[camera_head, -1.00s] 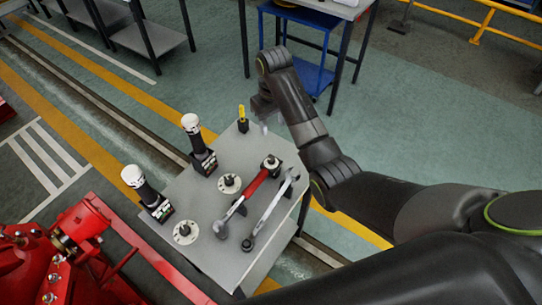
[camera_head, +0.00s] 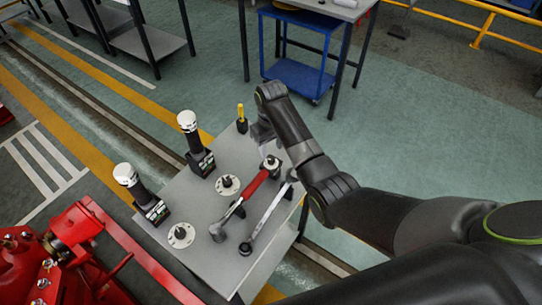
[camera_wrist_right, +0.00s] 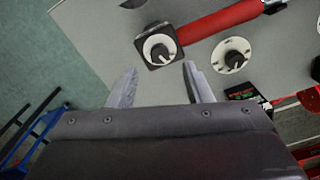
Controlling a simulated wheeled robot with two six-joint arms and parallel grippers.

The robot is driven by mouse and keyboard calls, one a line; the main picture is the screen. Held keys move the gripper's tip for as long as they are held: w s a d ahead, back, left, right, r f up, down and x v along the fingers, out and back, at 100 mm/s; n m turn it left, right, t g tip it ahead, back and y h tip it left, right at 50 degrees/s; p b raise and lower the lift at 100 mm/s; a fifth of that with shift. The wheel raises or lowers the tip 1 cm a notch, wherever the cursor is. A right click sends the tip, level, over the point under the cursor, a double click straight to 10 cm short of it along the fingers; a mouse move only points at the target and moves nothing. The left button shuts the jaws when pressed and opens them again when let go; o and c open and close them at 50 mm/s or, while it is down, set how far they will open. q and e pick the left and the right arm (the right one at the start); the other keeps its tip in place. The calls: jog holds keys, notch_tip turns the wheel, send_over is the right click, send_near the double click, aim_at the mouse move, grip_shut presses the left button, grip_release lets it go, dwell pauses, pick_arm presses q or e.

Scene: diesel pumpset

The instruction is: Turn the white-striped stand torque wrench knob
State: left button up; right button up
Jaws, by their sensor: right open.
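A black square stand with a round white dial and a dark knob (camera_wrist_right: 158,50) sits at the end of a red-handled torque wrench (camera_wrist_right: 222,19). In the head view this knob (camera_head: 270,163) is near the table's right side, beside the wrench's red handle (camera_head: 254,184). My right gripper (camera_wrist_right: 160,69) is open and empty. In the right wrist view its fingertips point toward the knob from below, one to each side, with no visible contact. In the head view the right gripper (camera_head: 264,138) hangs just beyond the knob. My left gripper is not in view.
The grey table (camera_head: 203,204) also holds two white discs with dark knobs (camera_head: 228,185) (camera_head: 181,235), two white-topped black devices (camera_head: 195,143) (camera_head: 139,194), a second wrench (camera_head: 267,218) and a yellow-handled tool (camera_head: 241,117). Red machinery (camera_head: 75,235) stands at left.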

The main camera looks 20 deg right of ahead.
aim_at(271, 159)
jog(key=shift+f, duration=2.65)
jog(key=shift+c, duration=0.4)
jog(key=c, duration=0.9)
jog(key=shift+r+m+p, duration=0.2)
jog(key=shift+m+p, duration=1.75)
jog(key=shift+m, duration=0.45)
jog(key=shift+f+m+p, duration=0.1)
jog(key=shift+m+p, duration=0.3)
jog(key=shift+m, duration=0.5)
jog(key=shift+w, duration=0.1)
jog(key=o, duration=1)
